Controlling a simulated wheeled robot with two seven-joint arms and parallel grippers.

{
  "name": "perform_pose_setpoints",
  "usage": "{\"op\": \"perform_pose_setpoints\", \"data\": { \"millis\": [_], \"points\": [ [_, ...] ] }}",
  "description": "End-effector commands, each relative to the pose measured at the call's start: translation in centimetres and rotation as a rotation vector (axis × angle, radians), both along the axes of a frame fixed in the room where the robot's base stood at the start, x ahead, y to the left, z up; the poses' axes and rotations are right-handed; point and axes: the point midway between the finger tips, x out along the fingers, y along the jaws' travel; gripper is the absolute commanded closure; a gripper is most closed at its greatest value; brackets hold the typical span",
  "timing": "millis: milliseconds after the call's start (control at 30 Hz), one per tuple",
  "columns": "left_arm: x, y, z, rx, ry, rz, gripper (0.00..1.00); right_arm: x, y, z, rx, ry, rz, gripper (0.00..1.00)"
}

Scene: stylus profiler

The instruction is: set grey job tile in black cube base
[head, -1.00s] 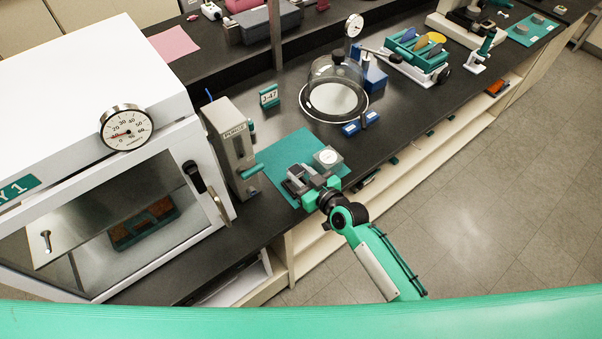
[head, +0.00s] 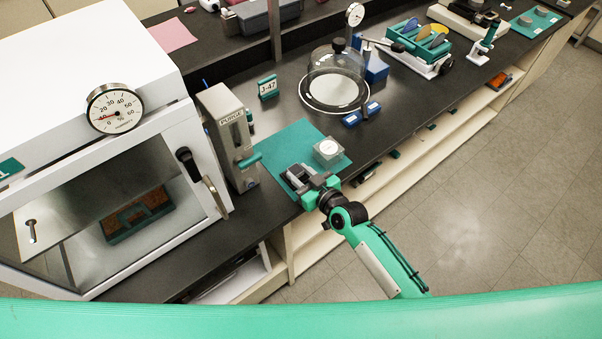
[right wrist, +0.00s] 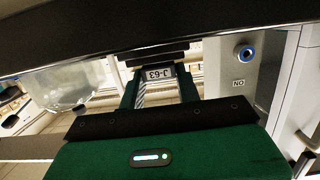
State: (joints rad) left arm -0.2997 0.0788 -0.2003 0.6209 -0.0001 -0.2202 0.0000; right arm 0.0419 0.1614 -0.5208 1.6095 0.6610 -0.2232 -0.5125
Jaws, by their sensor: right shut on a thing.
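My right gripper (head: 303,180) is low over the front of the teal mat (head: 285,147) on the black bench, shut on a small grey piece. In the right wrist view a tile marked J-63 (right wrist: 160,71) sits between the two green fingers. That view is upside down. A dark stepped block (right wrist: 155,54) lies just beyond the tile, close to the dark bench surface; I cannot tell whether they touch. I cannot make out the black cube base for certain in the head view. My left gripper is not in view.
A clear box with a white disc (head: 327,149) stands right beside the gripper on the mat. The PURGE unit (head: 230,135) is to its left, near the white humidity chamber (head: 75,60). A J-47 marker (head: 268,87) and a glass bell jar (head: 338,80) stand behind.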

Motion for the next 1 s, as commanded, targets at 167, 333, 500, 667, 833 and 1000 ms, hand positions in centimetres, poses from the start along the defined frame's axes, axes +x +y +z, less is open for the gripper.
{"op": "perform_pose_setpoints", "data": {
  "millis": [167, 333, 500, 667, 833, 1000],
  "points": [
    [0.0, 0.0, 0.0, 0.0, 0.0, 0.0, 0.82, 0.0, 0.0, 0.0, 0.001, 0.0, 0.0, 1.0],
    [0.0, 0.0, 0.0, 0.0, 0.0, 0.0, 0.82, 0.0, 0.0, 0.0, 0.001, 0.0, 0.0, 1.0],
    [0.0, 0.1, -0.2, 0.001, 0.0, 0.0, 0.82, 0.0, 0.0, -0.3, 0.001, 0.0, 0.0, 1.0],
    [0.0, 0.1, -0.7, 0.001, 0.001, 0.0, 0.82, 0.0, 0.0, -0.8, 0.001, 0.0, 0.0, 1.0],
    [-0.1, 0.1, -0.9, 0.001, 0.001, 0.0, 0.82, 0.0, 0.0, -1.1, 0.001, 0.0, -0.001, 1.0],
    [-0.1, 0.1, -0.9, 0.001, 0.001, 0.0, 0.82, 0.0, 0.0, -1.1, 0.001, 0.001, 0.0, 1.0]
  ]
}}
